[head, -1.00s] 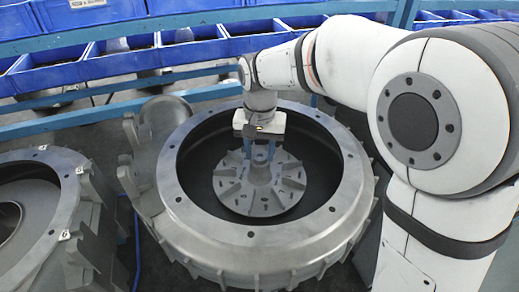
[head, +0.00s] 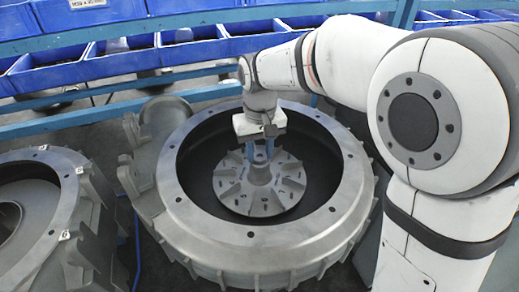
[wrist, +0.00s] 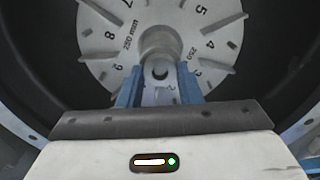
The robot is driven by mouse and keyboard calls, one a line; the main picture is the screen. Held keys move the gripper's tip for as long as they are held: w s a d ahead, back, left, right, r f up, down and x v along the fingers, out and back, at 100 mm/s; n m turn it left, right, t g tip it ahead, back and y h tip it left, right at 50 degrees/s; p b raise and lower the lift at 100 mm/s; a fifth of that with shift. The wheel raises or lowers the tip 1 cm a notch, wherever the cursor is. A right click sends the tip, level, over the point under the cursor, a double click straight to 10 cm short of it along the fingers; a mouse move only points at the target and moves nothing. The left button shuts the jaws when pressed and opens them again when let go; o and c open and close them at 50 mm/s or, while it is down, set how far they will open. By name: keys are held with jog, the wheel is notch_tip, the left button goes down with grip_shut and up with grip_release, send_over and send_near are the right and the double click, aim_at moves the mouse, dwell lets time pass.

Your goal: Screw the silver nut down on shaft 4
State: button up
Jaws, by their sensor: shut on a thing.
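My gripper (head: 261,149) points down into the open round grey casing (head: 178,218), over the finned impeller disc (head: 236,190). In the wrist view its two blue fingers (wrist: 158,86) are closed on a small grey metal piece with a dark round centre (wrist: 159,72), which looks like the silver nut at the shaft. The fingers hide its sides, and I cannot tell how far down it sits on the shaft. The impeller (wrist: 115,60) carries printed numbers and "250 mm" around its hub (wrist: 158,42). I cannot read a shaft number in the head view.
The casing's wide bolted rim surrounds my gripper, with a dark gap between rim and impeller. A second grey casing (head: 50,165) stands at the left. Blue bins (head: 115,68) on a blue rack run along the back, close behind my wrist.

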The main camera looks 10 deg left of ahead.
jog(key=shift+m, duration=1)
grip_shut()
jog(key=m, duration=0.7)
jog(key=shift+m, duration=0.4)
jog(key=m, duration=0.3)
jog(key=shift+m, duration=0.4)
jog(key=m, duration=1.1)
jog(key=shift+m, duration=0.4)
jog(key=o, duration=0.7)
grip_release()
